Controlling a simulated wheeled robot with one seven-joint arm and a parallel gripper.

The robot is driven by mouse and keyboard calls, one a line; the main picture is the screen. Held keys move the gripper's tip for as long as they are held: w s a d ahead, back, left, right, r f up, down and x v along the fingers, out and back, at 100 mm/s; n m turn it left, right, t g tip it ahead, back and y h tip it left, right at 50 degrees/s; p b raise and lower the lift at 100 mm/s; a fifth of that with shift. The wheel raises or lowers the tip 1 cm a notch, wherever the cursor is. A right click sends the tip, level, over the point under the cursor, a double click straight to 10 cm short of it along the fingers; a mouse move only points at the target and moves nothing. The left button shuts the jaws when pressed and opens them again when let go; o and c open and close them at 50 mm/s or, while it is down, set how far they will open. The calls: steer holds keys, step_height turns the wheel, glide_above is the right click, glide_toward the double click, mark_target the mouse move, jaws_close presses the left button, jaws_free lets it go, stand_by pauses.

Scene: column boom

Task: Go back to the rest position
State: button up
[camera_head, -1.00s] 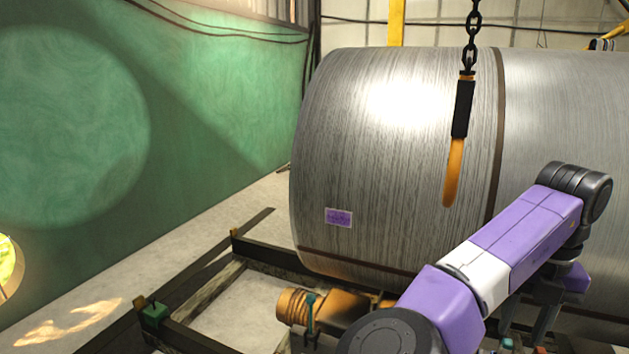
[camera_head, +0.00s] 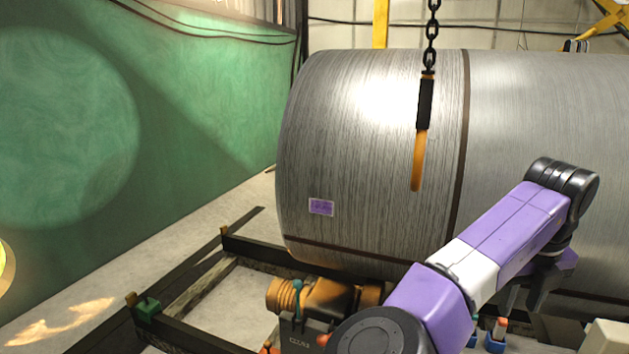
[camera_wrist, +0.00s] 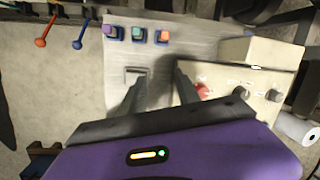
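My gripper (camera_wrist: 158,84) hangs above a control panel in the wrist view. Its two dark fingers stand apart with nothing between them. In the head view my gripper (camera_head: 523,298) points down at the lower right, below the bend of my purple and white arm. The panel (camera_wrist: 175,50) is grey and carries several coloured switches: purple (camera_wrist: 110,32), teal (camera_wrist: 138,34) and orange (camera_wrist: 163,36). A red knob (camera_wrist: 203,91) sits on the beige box (camera_wrist: 262,75) just right of the right fingertip. I cannot tell the height of the fingertips above the panel.
A large grey cylinder (camera_head: 370,150) with a purple label (camera_head: 321,207) fills the middle behind my arm. An orange-handled chain pull (camera_head: 418,160) hangs in front of it. A dark floor frame (camera_head: 215,257) and orange motor (camera_head: 340,297) lie at lower centre. Two levers (camera_wrist: 78,44) (camera_wrist: 41,43) stand left.

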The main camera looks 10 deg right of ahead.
steer(key=w+d+r+n+t+h, duration=0.3)
steer(key=d+r+n+t+h, duration=0.3)
steer(key=d+r+n+h, duration=0.7)
steer(key=s+a+f+n+t+y, duration=0.1)
steer(key=a+f+n+t+y, duration=0.1)
steer(key=a+n+t, duration=0.55)
steer(key=s+a+f+n+t+y, duration=0.15)
steer(key=a+n+t, duration=0.25)
steer(key=a+n, duration=0.6)
steer(key=s+a+f+n+t+y, duration=0.2)
steer(key=s+a+f+n+y, duration=0.45)
steer(key=a+n, duration=0.2)
steer(key=s+a+f+g+y, duration=0.1)
steer(key=s+a+f, duration=0.3)
steer(key=s, duration=0.5)
steer(key=s+a+f+g+y, duration=0.2)
steer(key=s+a+f, duration=0.3)
steer(key=s, duration=0.4)
steer(key=s+a+f+g+y, duration=0.2)
steer(key=s+a+f, duration=0.3)
steer(key=s, duration=0.4)
steer(key=shift+s+f+g, duration=0.35)
steer(key=shift+f+g, duration=0.2)
steer(key=shift+f, duration=0.2)
